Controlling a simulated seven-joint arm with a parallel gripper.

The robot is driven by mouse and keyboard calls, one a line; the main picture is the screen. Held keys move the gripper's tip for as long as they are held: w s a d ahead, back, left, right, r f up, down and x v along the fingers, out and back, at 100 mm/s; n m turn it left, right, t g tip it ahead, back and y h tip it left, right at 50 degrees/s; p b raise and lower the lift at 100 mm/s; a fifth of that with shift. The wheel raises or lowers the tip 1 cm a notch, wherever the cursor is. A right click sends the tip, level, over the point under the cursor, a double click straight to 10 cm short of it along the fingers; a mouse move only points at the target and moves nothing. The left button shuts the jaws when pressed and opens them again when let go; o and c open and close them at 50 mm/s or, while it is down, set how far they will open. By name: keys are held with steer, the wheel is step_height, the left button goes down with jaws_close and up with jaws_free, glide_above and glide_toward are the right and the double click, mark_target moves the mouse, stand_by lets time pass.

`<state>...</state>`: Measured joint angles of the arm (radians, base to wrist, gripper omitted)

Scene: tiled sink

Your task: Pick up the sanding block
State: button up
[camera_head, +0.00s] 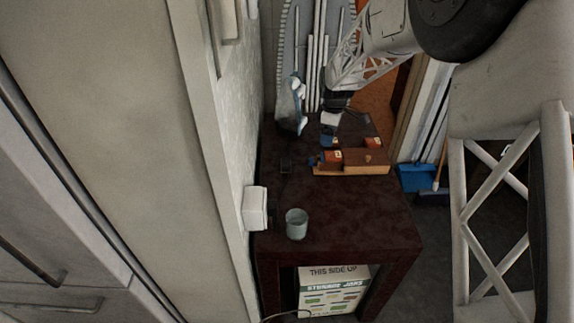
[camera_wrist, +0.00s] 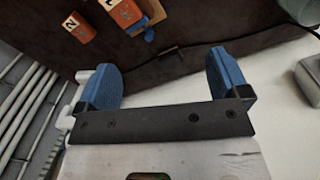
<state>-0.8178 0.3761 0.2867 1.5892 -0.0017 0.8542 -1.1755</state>
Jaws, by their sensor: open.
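My gripper (camera_head: 328,138) is open and empty above the far part of the dark red table (camera_head: 335,212). In the wrist view its two blue fingers (camera_wrist: 170,82) are wide apart with nothing between them. An orange block marked 2 (camera_wrist: 78,27) lies on the table beyond the left finger. A second orange block (camera_wrist: 123,12) is beside it, cut off by the top edge, with a small blue part (camera_wrist: 149,34) next to it. In the head view, orange blocks (camera_head: 331,158) are by a wooden piece (camera_head: 352,170). I cannot tell which one is the sanding block.
A pale cup (camera_head: 297,224) stands on the near part of the table, with bare surface around it. A clear and blue object (camera_head: 290,108) stands at the far left corner. A white box (camera_head: 255,208) is on the left wall. A dark cable (camera_wrist: 165,52) crosses the table.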

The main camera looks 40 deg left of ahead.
mark_target(286, 161)
steer(key=s+a+f+n, duration=0.1)
steer(key=s+a+f, duration=0.1)
steer(key=a, duration=0.3)
steer(key=s+a+f+n, duration=0.1)
steer(key=s+a+f, duration=0.1)
steer(key=a+f, duration=0.2)
steer(key=s+a+f+n, duration=0.2)
steer(key=a+f, duration=0.3)
steer(key=shift+a+f, duration=0.15)
steer(key=shift+a, duration=0.15)
steer(key=shift+f, duration=1.3)
steer(key=shift+w+d+f, duration=0.1)
steer(key=shift+f, duration=2.5)
steer(key=c, duration=1.1)
